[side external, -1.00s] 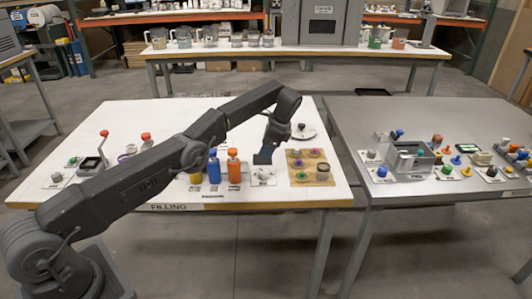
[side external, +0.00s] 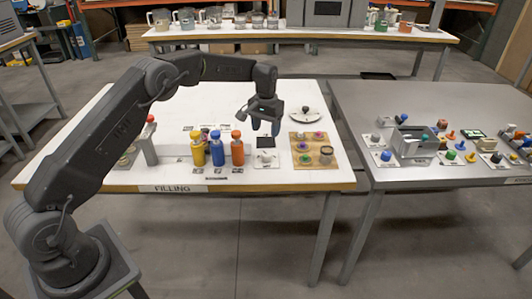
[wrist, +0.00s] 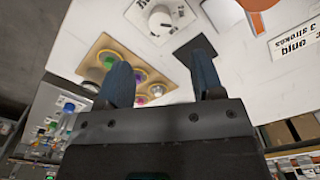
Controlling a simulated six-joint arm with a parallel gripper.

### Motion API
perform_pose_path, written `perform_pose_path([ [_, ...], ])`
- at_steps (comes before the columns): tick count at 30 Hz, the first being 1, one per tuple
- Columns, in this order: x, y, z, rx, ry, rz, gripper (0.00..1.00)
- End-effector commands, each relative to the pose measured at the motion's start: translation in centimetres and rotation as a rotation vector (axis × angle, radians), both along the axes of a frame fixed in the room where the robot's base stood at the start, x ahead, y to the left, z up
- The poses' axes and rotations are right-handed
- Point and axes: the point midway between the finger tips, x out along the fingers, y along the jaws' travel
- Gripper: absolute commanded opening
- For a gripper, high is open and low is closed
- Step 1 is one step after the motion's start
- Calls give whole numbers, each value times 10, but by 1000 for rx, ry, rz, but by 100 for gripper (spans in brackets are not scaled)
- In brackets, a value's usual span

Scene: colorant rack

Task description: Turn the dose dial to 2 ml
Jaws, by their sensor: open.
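A white plate with a pale round knob and dark markings, which looks like the dose dial (side external: 267,158), sits at the front of the filling table, right of the orange bottle. It also shows at the top of the wrist view (wrist: 160,22); its setting is too small to read. My gripper (side external: 265,126) is open and empty above the table, up and behind the dial in the side view. In the wrist view, the two blue fingers of my gripper (wrist: 162,62) are apart, with the dial beyond their tips.
A black square pad (side external: 266,142) lies just behind the dial. A wooden board with coloured knobs (side external: 330,163) is on its right. Yellow, blue and orange bottles (side external: 237,154) stand on its left. A white disc with a dark knob (side external: 298,117) lies behind the board.

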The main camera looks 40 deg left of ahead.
Motion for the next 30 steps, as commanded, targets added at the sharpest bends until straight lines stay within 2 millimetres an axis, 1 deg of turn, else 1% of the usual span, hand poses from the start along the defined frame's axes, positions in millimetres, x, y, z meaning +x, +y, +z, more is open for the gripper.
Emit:
perform_pose_path([
  [1,-1,0,-13,0,6,-1,61],
  [6,-1,0,-48,0,5,-2,61],
  [9,-1,0,-67,1,5,-3,61],
  [13,-1,0,-85,1,3,-3,61],
  [19,0,0,-99,2,2,-3,61],
  [28,0,0,-101,2,1,-3,61],
  [30,0,0,-101,2,1,-3,54],
])
